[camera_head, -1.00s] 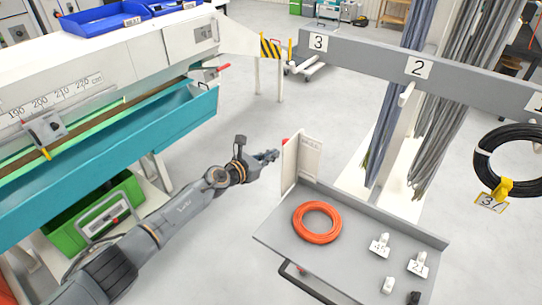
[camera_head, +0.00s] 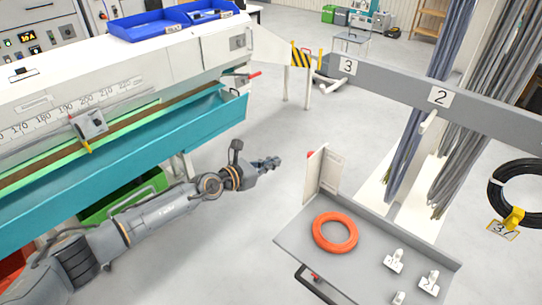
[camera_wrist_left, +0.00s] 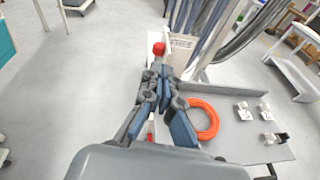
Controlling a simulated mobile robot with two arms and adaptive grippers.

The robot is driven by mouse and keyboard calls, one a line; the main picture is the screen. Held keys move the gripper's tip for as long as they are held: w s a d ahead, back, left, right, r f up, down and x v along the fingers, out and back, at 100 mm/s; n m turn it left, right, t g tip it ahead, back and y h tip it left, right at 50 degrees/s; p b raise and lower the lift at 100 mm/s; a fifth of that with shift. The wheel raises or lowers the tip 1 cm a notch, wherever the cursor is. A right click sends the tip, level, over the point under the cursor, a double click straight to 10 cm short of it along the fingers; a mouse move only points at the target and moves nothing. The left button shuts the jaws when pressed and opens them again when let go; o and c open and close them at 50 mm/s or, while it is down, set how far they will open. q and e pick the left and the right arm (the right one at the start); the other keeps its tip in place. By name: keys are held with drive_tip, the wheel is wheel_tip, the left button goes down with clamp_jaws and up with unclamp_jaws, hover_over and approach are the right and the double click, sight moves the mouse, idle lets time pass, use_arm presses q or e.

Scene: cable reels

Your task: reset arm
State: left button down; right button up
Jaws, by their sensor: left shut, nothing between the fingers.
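My left gripper (camera_head: 268,163) reaches in from the left in the head view. It is over bare floor, between the teal trough and the grey tray cart, and touches nothing. In the left wrist view its fingers (camera_wrist_left: 162,80) are together with nothing between them. My right gripper is not in view.
The grey tray (camera_head: 302,232) holds an orange cable ring (camera_head: 335,232) and several small white tags; a white panel (camera_head: 322,172) stands at its corner. A teal trough (camera_head: 130,140) is at left. A rack beam (camera_head: 400,88) with hanging cables is at right. Floor between is clear.

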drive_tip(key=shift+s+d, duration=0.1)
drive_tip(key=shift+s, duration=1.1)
